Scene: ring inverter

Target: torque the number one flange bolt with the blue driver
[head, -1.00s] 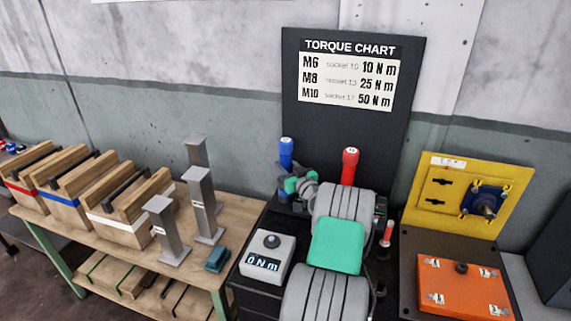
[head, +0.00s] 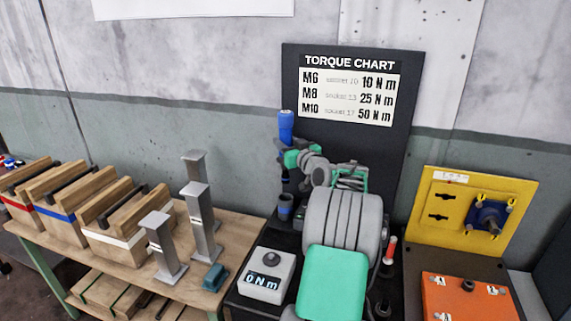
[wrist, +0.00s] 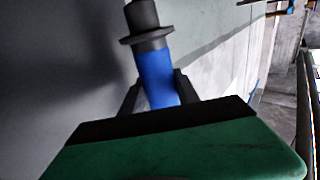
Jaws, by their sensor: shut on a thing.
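The blue driver (head: 286,122) stands roughly upright in front of the left edge of the torque chart, above a dark holder cup (head: 286,204). My gripper (head: 289,157) is shut on it. In the wrist view the driver's blue grip and dark collar (wrist: 158,78) show between the two dark fingers of my gripper (wrist: 157,92). Its lower end is partly hidden by my gripper. An orange plate (head: 463,303) with numbered corner labels and a central dark knob lies at the lower right. The label digits are too small to read surely, so I cannot tell which bolt is number one.
A yellow panel (head: 430,222) with a blue flange (head: 487,216) stands behind the orange plate. A readout box (head: 266,276) shows 0 N m. Grey posts (head: 203,220) and wooden crates (head: 120,240) stand on the left bench. A small red-handled tool (head: 389,249) stands right of my arm.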

